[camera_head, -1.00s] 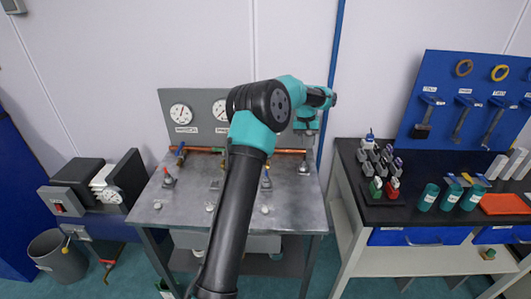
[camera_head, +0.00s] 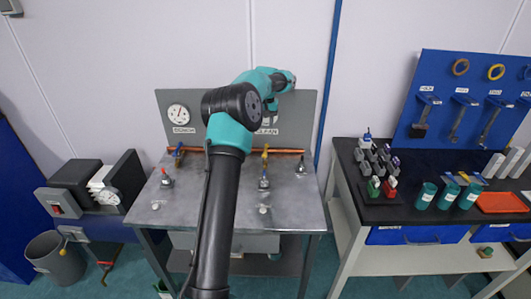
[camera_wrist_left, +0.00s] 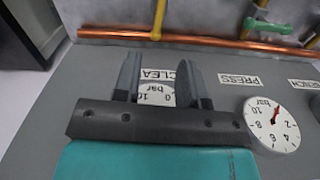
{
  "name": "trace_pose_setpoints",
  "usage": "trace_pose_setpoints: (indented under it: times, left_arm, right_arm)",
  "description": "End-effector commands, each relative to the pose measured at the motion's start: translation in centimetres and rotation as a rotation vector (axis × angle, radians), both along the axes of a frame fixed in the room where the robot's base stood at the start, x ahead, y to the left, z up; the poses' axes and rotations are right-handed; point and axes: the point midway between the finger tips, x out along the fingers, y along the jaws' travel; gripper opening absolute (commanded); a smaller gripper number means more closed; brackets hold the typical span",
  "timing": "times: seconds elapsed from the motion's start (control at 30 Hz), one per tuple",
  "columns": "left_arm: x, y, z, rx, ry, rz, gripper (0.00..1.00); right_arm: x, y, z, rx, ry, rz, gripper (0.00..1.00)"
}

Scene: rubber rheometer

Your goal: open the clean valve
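The clean valve, with a yellow handle (camera_head: 265,156), sits on the copper pipe below the right-hand label on the grey panel. In the left wrist view, which is upside down, its yellow handle (camera_wrist_left: 158,20) stands beyond my fingertips, slightly left of centre. My left gripper (camera_wrist_left: 160,62) is open and empty, with its two fingers apart, in front of the CLEAN label (camera_wrist_left: 158,75). The fingers do not touch the handle. My right gripper is not in view.
The copper pipe (camera_head: 287,151) runs along the panel above the metal bench (camera_head: 290,205). Another yellow valve (camera_head: 179,153) is at the left, and a green handle (camera_wrist_left: 268,25) is beside the clean valve. A pressure gauge (camera_wrist_left: 273,124) sits on the panel.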

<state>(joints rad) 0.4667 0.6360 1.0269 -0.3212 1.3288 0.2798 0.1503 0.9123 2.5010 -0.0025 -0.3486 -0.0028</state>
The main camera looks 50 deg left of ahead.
Motion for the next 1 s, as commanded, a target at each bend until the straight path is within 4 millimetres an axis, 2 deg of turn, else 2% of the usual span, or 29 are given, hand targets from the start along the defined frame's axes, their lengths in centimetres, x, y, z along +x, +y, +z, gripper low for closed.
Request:
trace_pose_setpoints:
  times: [0.7, 0.83, 1.0]
  left_arm:
    - [-0.1, 0.0, -12.2, -0.001, 0.002, 0.0, 0.38]
    - [0.0, 0.0, -13.9, -0.001, 0.001, 0.0, 0.38]
    - [0.0, 0.0, -14.9, 0.001, -0.001, 0.001, 0.38]
  right_arm:
    - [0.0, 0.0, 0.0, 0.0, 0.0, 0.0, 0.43]
    - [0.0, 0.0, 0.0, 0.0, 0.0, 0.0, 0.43]
    - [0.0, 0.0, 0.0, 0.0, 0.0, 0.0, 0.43]
